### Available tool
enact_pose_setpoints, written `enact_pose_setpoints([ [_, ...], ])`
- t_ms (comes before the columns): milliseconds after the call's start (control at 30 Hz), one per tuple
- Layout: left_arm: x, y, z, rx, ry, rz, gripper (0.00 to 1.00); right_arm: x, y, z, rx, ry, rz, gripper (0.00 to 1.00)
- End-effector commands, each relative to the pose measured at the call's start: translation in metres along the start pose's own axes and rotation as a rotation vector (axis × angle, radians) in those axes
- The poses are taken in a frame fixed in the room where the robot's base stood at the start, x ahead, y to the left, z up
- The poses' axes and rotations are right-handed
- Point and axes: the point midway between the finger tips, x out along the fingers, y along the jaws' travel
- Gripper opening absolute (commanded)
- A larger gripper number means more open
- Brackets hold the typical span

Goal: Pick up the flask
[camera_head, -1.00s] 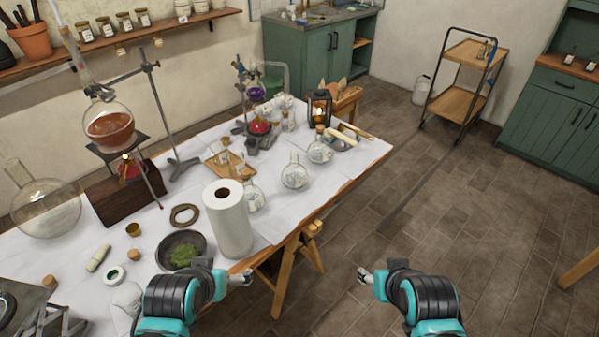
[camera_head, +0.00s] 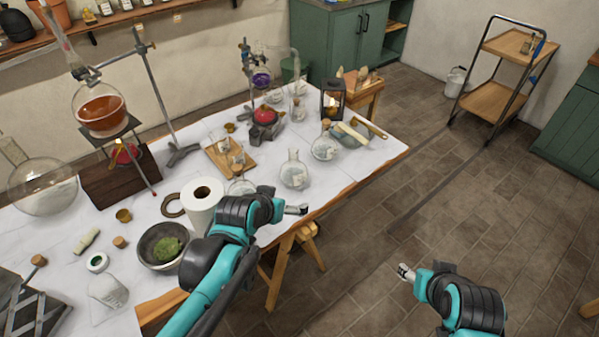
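Several clear round flasks stand on the white-topped table (camera_head: 335,184). One flask with an open neck (camera_head: 294,176) is near the front edge. A corked flask (camera_head: 325,148) is behind it to the right, and another flask (camera_head: 241,187) is partly hidden behind my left arm. I cannot tell which one the task means. My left gripper (camera_head: 300,209) is over the table's front edge, just in front of the open-necked flask and apart from it. My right gripper (camera_head: 404,271) is over the floor, away from the table. Both look empty; their fingers are too small to judge.
A paper towel roll (camera_head: 202,205) and a bowl of green matter (camera_head: 165,245) are left of my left arm. A lantern (camera_head: 333,98) stands behind the corked flask. A wheeled cart (camera_head: 490,102) is at the back right. The floor around my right gripper is clear.

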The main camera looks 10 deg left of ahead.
Motion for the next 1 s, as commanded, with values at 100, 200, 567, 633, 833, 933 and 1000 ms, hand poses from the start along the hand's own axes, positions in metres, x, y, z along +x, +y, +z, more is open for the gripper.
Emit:
enact_pose_setpoints([
  [100,0.022,-0.003,-0.015,0.001,0.035,0.008,1.00,0.002,0.000,0.001,0.000,0.000,0.000,0.53],
  [200,0.046,-0.005,-0.028,0.003,0.075,0.016,1.00,0.003,0.000,0.002,0.000,0.000,0.000,0.53],
  [567,0.172,-0.032,-0.056,0.000,0.283,0.024,1.00,0.011,0.000,0.007,0.000,0.000,0.000,0.53],
  [633,0.192,-0.038,-0.053,-0.002,0.319,0.019,1.00,0.012,0.000,0.008,0.000,0.000,0.000,0.53],
  [833,0.227,-0.049,-0.043,-0.007,0.387,0.007,1.00,0.013,0.000,0.010,0.000,0.000,0.000,0.53],
  [933,0.234,-0.052,-0.040,-0.007,0.400,0.004,1.00,0.014,0.000,0.010,0.000,0.000,0.000,0.53],
  [1000,0.240,-0.052,-0.041,-0.007,0.403,0.004,1.00,0.015,0.000,0.011,0.000,0.000,0.000,0.53],
])
